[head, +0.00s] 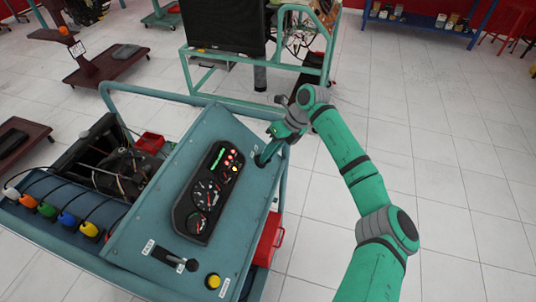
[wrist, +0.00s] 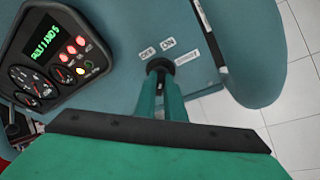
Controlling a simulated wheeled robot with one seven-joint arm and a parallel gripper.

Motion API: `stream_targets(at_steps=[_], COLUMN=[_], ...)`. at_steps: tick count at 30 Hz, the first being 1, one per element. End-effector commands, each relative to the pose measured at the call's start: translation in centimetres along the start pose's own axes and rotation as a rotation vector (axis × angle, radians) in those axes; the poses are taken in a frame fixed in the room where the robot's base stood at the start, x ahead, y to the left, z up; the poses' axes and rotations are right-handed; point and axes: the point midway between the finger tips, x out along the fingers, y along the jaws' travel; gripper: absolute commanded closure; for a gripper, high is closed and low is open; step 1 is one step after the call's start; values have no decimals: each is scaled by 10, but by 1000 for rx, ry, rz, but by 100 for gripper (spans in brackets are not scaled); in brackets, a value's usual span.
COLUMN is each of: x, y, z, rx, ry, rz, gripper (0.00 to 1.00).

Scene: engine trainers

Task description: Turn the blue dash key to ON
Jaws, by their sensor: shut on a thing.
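My gripper (head: 265,156) is at the upper right of the teal dash panel (head: 172,226), with its fingers reaching down to the panel. In the wrist view my gripper's two green fingers (wrist: 160,88) close together at the black round key switch (wrist: 159,65). The blue key itself is hidden between the fingers, so I cannot tell its angle. An OFF label (wrist: 147,53) and an ON label (wrist: 168,43) sit just above the switch. A third label (wrist: 187,57) lies to its right.
The gauge cluster (head: 212,191) is left of the switch, with red lamps and a green display lit. A lever (head: 178,258) and a yellow button (head: 213,281) are lower on the panel. A teal tube frame (wrist: 250,60) curves close by on the right.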

Motion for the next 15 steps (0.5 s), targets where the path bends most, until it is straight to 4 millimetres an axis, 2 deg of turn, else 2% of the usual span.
stream_targets(at_steps=[15], x=[5], y=[0], z=[-1], rx=[71], ry=[7], rz=[27], gripper=[100])
